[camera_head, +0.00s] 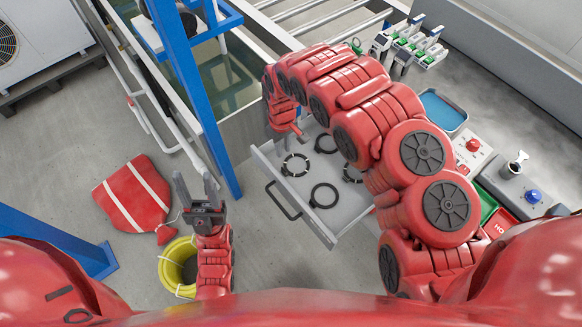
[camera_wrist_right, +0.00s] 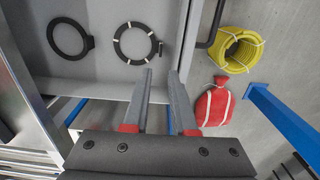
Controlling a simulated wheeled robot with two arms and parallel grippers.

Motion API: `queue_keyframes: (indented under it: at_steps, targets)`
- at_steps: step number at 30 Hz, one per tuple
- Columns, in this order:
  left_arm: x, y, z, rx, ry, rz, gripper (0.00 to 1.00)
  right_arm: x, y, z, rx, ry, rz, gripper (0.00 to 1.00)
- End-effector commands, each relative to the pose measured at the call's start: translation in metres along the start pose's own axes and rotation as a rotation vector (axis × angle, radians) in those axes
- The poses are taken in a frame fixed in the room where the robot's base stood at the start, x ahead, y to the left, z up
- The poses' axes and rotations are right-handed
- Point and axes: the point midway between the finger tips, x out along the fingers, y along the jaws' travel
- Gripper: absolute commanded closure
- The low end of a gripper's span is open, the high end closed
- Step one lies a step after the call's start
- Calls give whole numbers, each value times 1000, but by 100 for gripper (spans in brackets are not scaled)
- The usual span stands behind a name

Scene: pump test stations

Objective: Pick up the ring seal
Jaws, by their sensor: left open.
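An open drawer (camera_head: 349,210) holds several dark rings; which one is the ring seal is not clear. A plain black ring (camera_head: 323,196) lies nearest its front, and a ring with white marks (camera_head: 295,165) lies at its left. A third ring (camera_head: 352,173) is partly hidden by my right arm. The wrist view shows a plain black ring (camera_wrist_right: 68,38) and a white-marked ring (camera_wrist_right: 134,43). My right gripper (camera_wrist_right: 161,72) is open and empty, its fingertips short of the white-marked ring in the picture. My left gripper (camera_head: 196,178) is open and empty, left of the drawer.
A red bag (camera_head: 133,194) with white stripes and a yellow hose coil (camera_head: 179,266) lie on the floor at left. A blue post (camera_head: 195,90) stands left of the drawer. A blue tray (camera_head: 442,110) and control boxes sit on the bench at right. The drawer handle (camera_head: 282,202) juts out.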

Motion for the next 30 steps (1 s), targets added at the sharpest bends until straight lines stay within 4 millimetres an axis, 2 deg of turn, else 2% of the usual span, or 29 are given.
queue_keyframes:
  at_steps: [12, 23, 30]
  targets:
    - [16, -1, -3, 0, 0, 0, 50, 59, -2, 0, -1, 0, -4, 75]
    - [20, -1, -3, 0, 0, 0, 50, 74, -1, -1, 0, 4, -1, 75]
    - [25, -1, -4, 0, -1, 0, 50, 95, -1, 1, 2, 2, -2, 75]
